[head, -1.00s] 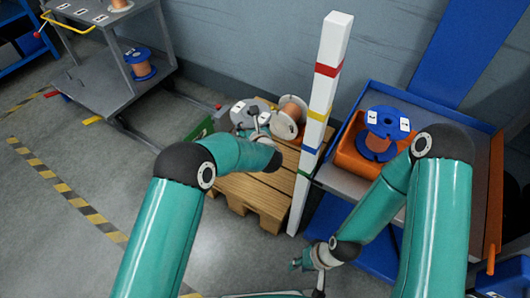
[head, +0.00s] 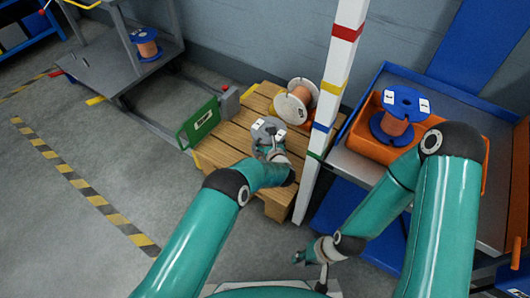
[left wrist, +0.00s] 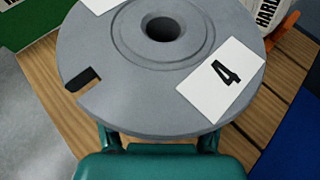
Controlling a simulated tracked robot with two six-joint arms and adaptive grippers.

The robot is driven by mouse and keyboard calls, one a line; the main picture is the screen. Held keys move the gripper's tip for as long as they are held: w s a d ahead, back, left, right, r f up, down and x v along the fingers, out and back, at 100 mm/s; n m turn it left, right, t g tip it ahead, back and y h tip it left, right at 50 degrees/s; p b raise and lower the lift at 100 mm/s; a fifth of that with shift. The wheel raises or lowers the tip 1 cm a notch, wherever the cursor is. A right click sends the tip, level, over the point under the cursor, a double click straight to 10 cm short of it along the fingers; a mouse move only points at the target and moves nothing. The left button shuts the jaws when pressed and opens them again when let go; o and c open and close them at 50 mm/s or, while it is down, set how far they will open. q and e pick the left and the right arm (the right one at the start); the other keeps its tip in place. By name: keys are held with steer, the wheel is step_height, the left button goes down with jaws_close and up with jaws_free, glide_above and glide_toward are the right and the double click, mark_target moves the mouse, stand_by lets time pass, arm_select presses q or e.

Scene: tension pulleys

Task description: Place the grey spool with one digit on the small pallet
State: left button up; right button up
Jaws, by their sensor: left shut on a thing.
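My left gripper (head: 272,152) is shut on a grey spool (head: 268,131). In the left wrist view the grey spool (left wrist: 160,70) fills the top middle, its flange face up, with a round centre hole, a dark slot and a white label with the digit 4. A second label is cut off at the top edge. The spool is over the wooden pallet (head: 222,150); I cannot tell whether it touches the planks. The pallet's planks also show in the left wrist view (left wrist: 62,112). My right gripper (head: 303,256) hangs low, away from the pallet; its finger opening is unclear.
A white spool with orange winding (head: 292,106) lies at the pallet's back right.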

arm_select(q)
steer(key=shift+w+f+b, duration=0.1)
steer(key=shift+f+b, duration=0.85)
steer(key=shift+f, duration=1.25)
steer(key=shift+f, duration=0.1)
steer(key=o, duration=1.7)
steer(key=shift+c, duration=0.2)
